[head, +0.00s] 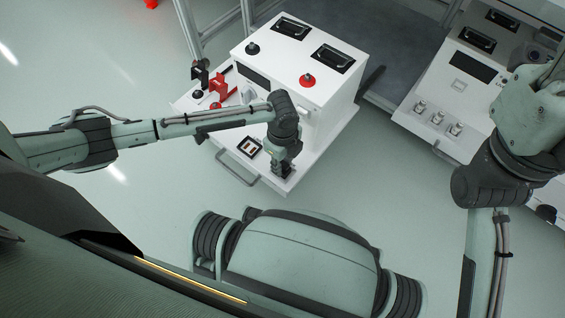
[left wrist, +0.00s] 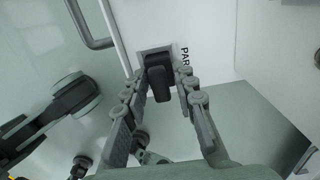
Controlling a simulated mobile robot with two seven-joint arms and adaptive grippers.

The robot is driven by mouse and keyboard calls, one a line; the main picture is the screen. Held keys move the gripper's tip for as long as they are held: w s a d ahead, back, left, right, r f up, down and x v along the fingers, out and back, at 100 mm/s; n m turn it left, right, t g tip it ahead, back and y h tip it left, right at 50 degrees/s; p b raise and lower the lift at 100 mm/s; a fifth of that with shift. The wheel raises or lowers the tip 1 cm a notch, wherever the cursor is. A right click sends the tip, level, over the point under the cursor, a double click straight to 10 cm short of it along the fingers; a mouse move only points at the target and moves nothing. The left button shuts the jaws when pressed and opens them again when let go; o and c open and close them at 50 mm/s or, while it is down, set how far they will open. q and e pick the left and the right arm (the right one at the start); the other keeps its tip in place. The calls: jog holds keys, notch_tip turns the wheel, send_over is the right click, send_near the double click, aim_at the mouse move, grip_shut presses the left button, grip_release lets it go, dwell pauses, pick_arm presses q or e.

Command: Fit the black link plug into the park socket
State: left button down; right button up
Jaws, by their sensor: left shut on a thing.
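My left gripper (head: 283,170) points down at the front right corner of the white station's lower ledge. In the left wrist view, its two fingers (left wrist: 158,82) stand on either side of the black link plug (left wrist: 158,76) and are shut on it. The plug is at the park socket (left wrist: 146,51), a grey-framed seat beside printed letters "PAR". The plug covers most of the socket, and I cannot tell how deep it sits. My right arm shows at the right of the head view, but its gripper is out of view.
The white station (head: 300,75) has a red button, a black knob, and red and black levers at its left. A small panel (head: 249,147) and a front handle (head: 235,172) lie left of my left gripper. A second white station (head: 450,95) stands at the right.

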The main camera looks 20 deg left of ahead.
pick_arm(q)
jog(key=c, duration=1.2)
grip_release()
jog(key=shift+f, duration=0.1)
